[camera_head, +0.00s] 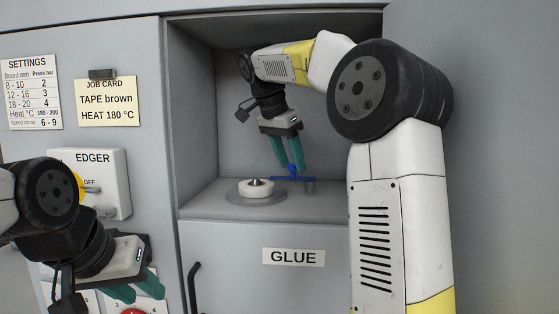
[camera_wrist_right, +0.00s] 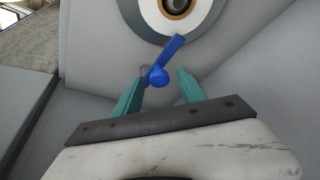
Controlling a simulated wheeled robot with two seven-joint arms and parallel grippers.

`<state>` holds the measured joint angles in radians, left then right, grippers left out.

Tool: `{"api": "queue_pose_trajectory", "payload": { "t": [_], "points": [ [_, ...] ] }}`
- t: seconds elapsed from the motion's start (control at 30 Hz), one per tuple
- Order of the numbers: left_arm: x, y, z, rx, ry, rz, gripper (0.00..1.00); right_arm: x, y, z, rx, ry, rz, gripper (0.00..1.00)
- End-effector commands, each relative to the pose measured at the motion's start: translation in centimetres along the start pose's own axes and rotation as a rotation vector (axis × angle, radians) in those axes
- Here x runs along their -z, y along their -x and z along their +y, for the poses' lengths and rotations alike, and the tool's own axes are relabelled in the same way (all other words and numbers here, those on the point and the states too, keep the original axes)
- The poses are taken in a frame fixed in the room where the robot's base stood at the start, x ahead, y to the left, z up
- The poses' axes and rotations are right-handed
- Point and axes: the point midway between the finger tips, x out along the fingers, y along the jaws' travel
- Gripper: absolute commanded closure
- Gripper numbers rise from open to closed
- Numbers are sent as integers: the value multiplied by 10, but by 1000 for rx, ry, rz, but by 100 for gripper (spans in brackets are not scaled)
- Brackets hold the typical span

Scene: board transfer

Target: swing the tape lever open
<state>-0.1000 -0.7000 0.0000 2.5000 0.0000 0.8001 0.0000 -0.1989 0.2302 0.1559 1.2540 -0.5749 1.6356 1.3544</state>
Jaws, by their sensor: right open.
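The blue tape lever (camera_head: 294,177) stands on the shelf of the recess, beside the white tape roll (camera_head: 256,188). In the right wrist view the lever (camera_wrist_right: 168,58) points up toward the roll (camera_wrist_right: 180,12), its tip at or close to the roll's edge; I cannot tell if they touch. My right gripper (camera_head: 291,168) is open at the lever. In the right wrist view its teal fingers (camera_wrist_right: 160,88) stand on either side of the lever's round blue knob, with gaps. My left gripper (camera_head: 139,285) is low at the left, away from the lever; its teal fingers are apart and hold nothing visible.
The recess walls close in around my right arm. The EDGER switch box (camera_head: 98,178), a red button (camera_head: 133,311) and a dark door handle (camera_head: 193,286) are near my left gripper. A GLUE label (camera_head: 293,257) is below the shelf.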

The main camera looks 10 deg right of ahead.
Motion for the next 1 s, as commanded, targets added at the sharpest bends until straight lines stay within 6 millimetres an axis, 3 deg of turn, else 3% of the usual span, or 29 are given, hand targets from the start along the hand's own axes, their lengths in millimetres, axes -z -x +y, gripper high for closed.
{"api": "queue_pose_trajectory", "payload": {
  "t": [0.17,0.43,1.0],
  "points": [
    [0,0,0,0,0,0,64,0,0,0,0,0,0,52],
    [0,0,0,0,0,0,64,0,0,0,0,0,0,100],
    [0,0,0,0,0,0,64,0,0,0,0,0,0,100]
  ]
}}
